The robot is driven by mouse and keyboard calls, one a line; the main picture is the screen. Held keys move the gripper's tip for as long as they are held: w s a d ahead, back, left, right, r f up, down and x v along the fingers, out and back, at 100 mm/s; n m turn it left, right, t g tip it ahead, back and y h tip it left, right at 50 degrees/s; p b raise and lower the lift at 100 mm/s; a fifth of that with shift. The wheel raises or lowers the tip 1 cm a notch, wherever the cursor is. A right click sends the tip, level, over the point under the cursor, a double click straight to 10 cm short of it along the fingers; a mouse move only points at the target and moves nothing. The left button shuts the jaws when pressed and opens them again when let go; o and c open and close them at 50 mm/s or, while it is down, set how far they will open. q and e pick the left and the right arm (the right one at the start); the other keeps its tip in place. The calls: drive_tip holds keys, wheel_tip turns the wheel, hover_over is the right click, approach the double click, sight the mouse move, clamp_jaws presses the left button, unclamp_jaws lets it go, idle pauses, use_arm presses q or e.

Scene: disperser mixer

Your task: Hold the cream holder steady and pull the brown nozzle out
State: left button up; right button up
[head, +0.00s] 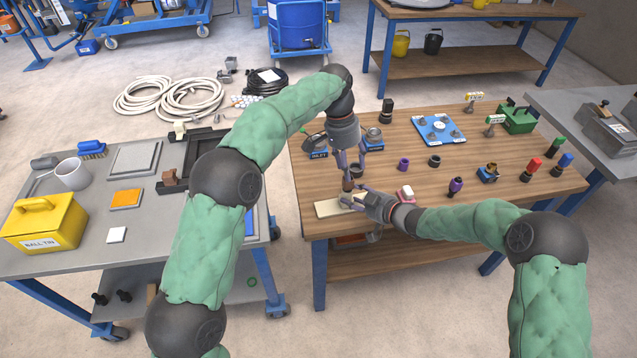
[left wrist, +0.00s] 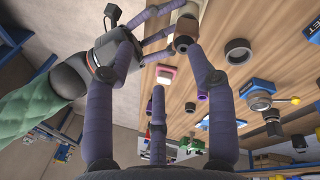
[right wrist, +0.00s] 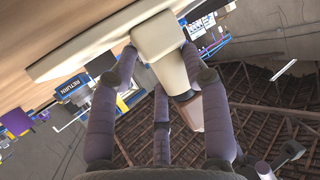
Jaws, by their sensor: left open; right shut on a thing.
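The cream holder (head: 328,208) is at the front left of the wooden table. The brown nozzle (head: 347,185) stands upright out of it; the nozzle also shows in the left wrist view (left wrist: 184,42). My right gripper (head: 362,201) is shut on the holder from the right, low down. The cream body fills the space between its fingers in the right wrist view (right wrist: 158,42). My left gripper (head: 349,166) points down just above the nozzle, fingers spread around its upper end. It is open; whether any finger touches the nozzle I cannot tell.
Loose fittings stand near, among them a purple ring (head: 403,164) and a dark ring (head: 434,161). A pink-and-white block (head: 405,193) lies close to my right gripper. A blue plate (head: 438,130) lies farther back. A grey table (head: 75,235) stands to the left.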

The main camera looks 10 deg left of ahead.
use_arm(q)
wheel_tip(320, 180, down, 2)
drive_tip(key=s+m+h, duration=0.2)
drive_tip(key=m+h, duration=0.1)
drive_tip(key=m+t+h, duration=0.4)
drive_tip(key=t+h, duration=0.2)
drive_tip(key=h, duration=0.1)
approach(344, 185)
drive_tip(key=x, duration=1.2)
clamp_jaws()
drive_tip(key=shift+r, duration=3)
drive_tip(key=shift+r, duration=0.15)
drive_tip(key=shift+r, duration=1.9)
